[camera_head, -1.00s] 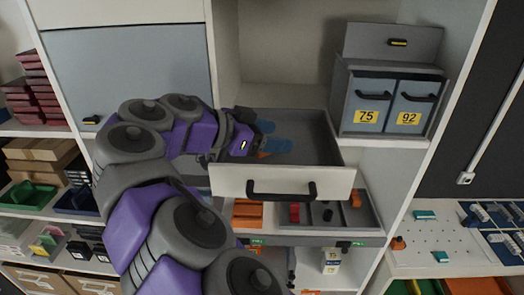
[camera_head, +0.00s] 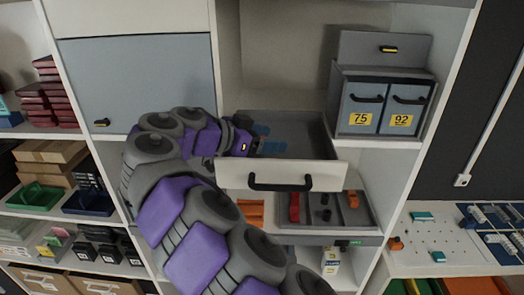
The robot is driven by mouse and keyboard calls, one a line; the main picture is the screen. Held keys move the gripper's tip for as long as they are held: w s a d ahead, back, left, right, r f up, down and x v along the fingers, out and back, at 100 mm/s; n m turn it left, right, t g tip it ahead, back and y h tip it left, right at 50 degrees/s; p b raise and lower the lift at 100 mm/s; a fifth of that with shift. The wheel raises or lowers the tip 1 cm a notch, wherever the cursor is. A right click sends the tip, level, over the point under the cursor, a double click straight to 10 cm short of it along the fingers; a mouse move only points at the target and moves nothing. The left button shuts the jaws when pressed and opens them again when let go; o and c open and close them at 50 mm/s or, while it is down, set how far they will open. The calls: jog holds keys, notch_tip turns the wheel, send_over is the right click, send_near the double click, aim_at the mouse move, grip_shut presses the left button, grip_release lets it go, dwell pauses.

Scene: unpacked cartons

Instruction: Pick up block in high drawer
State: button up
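The high drawer (camera_head: 285,176) is pulled out, with a white front, a dark handle and a grey inside. My gripper (camera_head: 262,139) is over the left part of the drawer, its blue fingertips just inside or above it. Blue shapes at the gripper look like its fingers, and I cannot tell whether they are apart or closed. No block can be made out clearly in the drawer; the gripper and the drawer front hide part of the inside.
A lower open drawer (camera_head: 366,212) holds red, orange and dark pieces. A small cabinet (camera_head: 385,76) marked 75 and 92 stands right of the high drawer. A closed blue-grey panel (camera_head: 130,80) is at left. A pegboard table (camera_head: 425,262) stands at right.

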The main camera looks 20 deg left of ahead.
aim_at(268, 156)
jog(key=f, duration=0.3)
jog(key=shift+w+a+f+g, duration=0.1)
jog(key=shift+a+f+g, duration=0.1)
jog(key=shift+f+g, duration=0.2)
jog(key=c, duration=0.9)
jog(key=shift+c, duration=0.8)
jog(key=shift+w+d, duration=0.1)
jog(key=shift+d, duration=0.25)
grip_shut()
jog(key=shift+r, duration=0.15)
jog(key=r, duration=0.1)
jog(key=w+r, duration=0.1)
jog(key=r, duration=0.1)
jog(key=w+r, duration=0.1)
jog(key=shift+a+r, duration=0.3)
jog(key=shift+a, duration=0.05)
notch_tip(268, 156, up, 7)
jog(key=s+p, duration=0.1)
jog(key=p, duration=0.1)
grip_release()
jog(key=shift+a+f, duration=0.1)
jog(key=shift+f, duration=0.05)
